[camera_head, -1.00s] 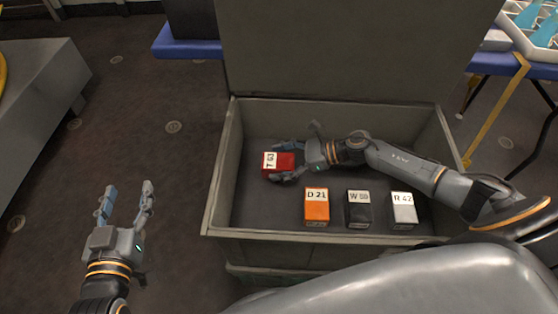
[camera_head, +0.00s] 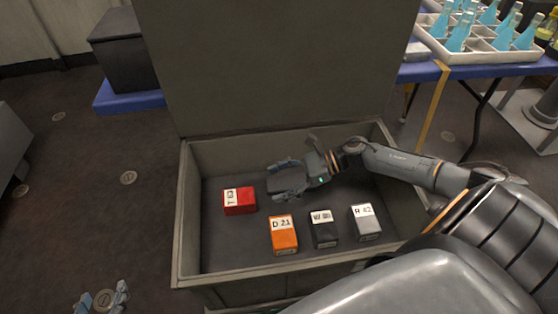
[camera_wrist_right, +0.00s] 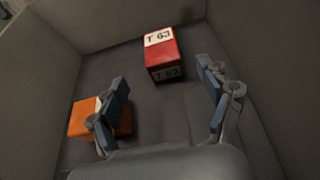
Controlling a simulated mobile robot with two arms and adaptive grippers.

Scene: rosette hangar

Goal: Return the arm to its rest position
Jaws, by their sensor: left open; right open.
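My right arm reaches from the right into a grey open chest (camera_head: 178,240). Its gripper (camera_head: 275,178) is open and empty, above the chest floor, right of a red block (camera_head: 240,208) labelled T 63 and apart from it. In the right wrist view the open fingers (camera_wrist_right: 165,95) have nothing between them; the red block (camera_wrist_right: 162,58) lies beyond them, and an orange block (camera_wrist_right: 82,120) is partly hidden behind one finger. My left gripper (camera_head: 102,298) is open and empty at the bottom left edge, over the floor.
In the chest stand an orange block D 21 (camera_head: 284,240), a black block (camera_head: 323,236) and a white-grey block R 42 (camera_head: 366,226). The raised lid (camera_head: 270,70) stands behind. A blue table (camera_head: 470,72) holds a rack of bottles.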

